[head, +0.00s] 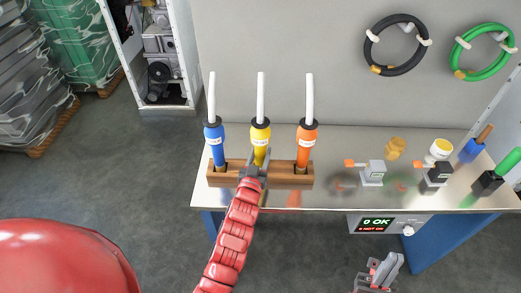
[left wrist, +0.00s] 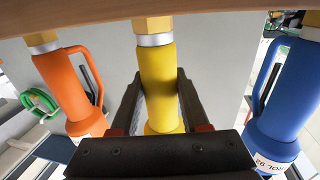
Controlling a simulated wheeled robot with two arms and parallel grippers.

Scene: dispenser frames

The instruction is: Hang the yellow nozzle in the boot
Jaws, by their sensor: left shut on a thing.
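The yellow nozzle (head: 260,138) stands upright at the middle of a wooden block (head: 292,179), its black collar and white hose upward. My left gripper (head: 255,166) is shut on its body; in the left wrist view the fingers flank the yellow nozzle (left wrist: 158,85). The gripper hides its lower end in the head view, so I cannot tell whether it is fully seated. My right gripper (head: 380,271) is at the bottom right, away from the bench; its jaw gap is unclear. I cannot tell which holder is the boot; a black holder (head: 487,183) with a green piece stands far right.
A blue nozzle (head: 214,141) and an orange nozzle (head: 306,142) stand close on either side. The steel bench (head: 340,145) also bears a grey box (head: 373,173), a black box (head: 437,174) and a yellow cap (head: 441,148). A display (head: 378,223) is on its front.

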